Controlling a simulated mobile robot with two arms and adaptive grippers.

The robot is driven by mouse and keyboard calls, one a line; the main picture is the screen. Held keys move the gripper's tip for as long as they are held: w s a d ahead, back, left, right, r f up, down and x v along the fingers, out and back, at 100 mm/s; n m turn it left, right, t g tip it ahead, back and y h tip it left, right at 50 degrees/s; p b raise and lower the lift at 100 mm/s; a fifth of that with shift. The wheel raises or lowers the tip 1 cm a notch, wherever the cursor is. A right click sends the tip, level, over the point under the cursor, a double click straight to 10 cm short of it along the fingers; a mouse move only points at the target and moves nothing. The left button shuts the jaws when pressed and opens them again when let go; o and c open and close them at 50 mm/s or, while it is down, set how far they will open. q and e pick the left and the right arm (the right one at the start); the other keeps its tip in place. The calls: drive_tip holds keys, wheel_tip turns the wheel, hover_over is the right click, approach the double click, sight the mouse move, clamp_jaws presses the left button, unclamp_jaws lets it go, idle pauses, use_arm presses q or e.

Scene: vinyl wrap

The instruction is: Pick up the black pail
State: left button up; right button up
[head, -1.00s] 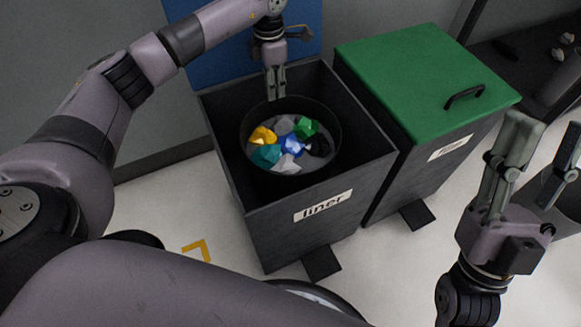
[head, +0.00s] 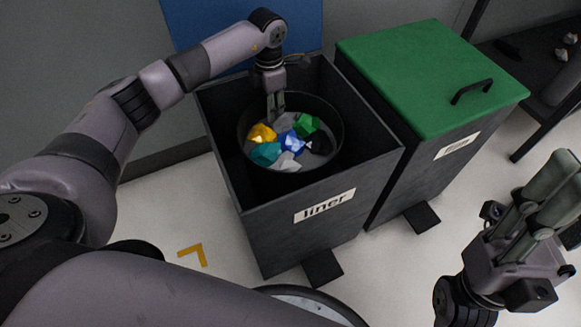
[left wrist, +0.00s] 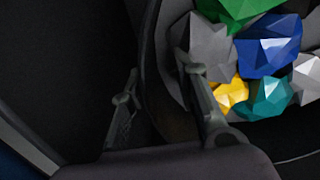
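The black pail (head: 312,104) stands inside the open dark bin labelled "liner" (head: 310,235). It holds several faceted lumps: yellow, teal, blue, green, white, grey and black. My left gripper (head: 275,112) points down at the pail's far rim. In the left wrist view the pail's wall (left wrist: 153,75) passes between the two fingers (left wrist: 160,90), one inside the pail and one outside. The fingers stand apart, with gaps to the wall. My right gripper (head: 562,185) is at the lower right, away from the bins, and looks empty; its fingers partly overlap in view.
A second dark bin with a closed green lid (head: 425,75) and black handle (head: 471,91) stands right of the liner bin. A blue panel (head: 200,20) is on the wall behind. A yellow corner mark (head: 195,253) lies on the pale floor. A dark shelf (head: 520,65) stands far right.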

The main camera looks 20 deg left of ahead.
use_arm(q)
drive_tip(key=shift+r, duration=0.1)
drive_tip(key=shift+c, duration=0.3)
clamp_jaws()
idle(0.6)
drive_tip(key=shift+r, duration=0.1)
